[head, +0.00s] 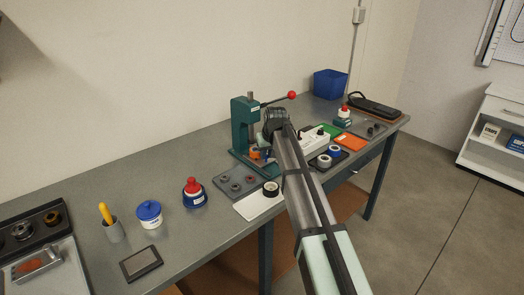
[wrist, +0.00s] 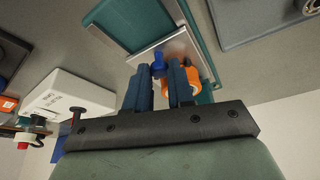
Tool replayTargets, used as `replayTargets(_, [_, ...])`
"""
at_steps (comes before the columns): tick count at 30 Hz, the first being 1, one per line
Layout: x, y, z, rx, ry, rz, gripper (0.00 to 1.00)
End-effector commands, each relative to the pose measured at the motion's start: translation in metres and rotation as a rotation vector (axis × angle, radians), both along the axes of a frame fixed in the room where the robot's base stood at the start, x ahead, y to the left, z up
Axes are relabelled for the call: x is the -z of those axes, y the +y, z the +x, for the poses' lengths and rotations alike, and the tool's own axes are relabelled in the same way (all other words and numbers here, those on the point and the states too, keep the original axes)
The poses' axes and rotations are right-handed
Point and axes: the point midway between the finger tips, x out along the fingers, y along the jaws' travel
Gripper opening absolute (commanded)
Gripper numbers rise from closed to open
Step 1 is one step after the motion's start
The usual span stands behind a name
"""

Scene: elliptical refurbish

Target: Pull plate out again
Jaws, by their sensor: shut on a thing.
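The teal press (head: 240,125) stands on the bench, with a red-tipped lever at its top. In the wrist view, a silver plate (wrist: 142,55) lies at the press's teal base (wrist: 122,22). My gripper (wrist: 162,75) is at the plate's near edge, its dark blue fingers closed around a small blue knob (wrist: 158,60) that appears to belong to the plate. An orange cylindrical part (wrist: 196,76) is just right of and behind the fingers. In the head view my arm covers much of the press front, and the plate cannot be made out clearly.
A grey tray (head: 222,186) with small dark rings and a white board (head: 246,207) with a black ring lie left of my arm. A white box (head: 313,141) and an orange mat (head: 351,142) are to its right. The bench's front edge runs below my arm.

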Motion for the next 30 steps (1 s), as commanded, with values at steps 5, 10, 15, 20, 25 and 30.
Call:
replayTargets(5, [0.000, -0.037, -0.040, 0.004, -0.001, 0.000, 0.00])
replayTargets(10, [0.000, -0.055, -0.056, 0.002, -0.001, -0.001, 0.00])
replayTargets(15, [0.000, -0.056, -0.056, 0.001, 0.002, -0.004, 0.00])
replayTargets(20, [0.000, -0.057, -0.056, 0.002, 0.003, -0.005, 0.27])
replayTargets(25, [0.000, -0.056, -0.056, 0.001, 0.002, -0.004, 0.44])
replayTargets(30, [0.000, -0.055, -0.055, 0.001, 0.001, -0.002, 0.48])
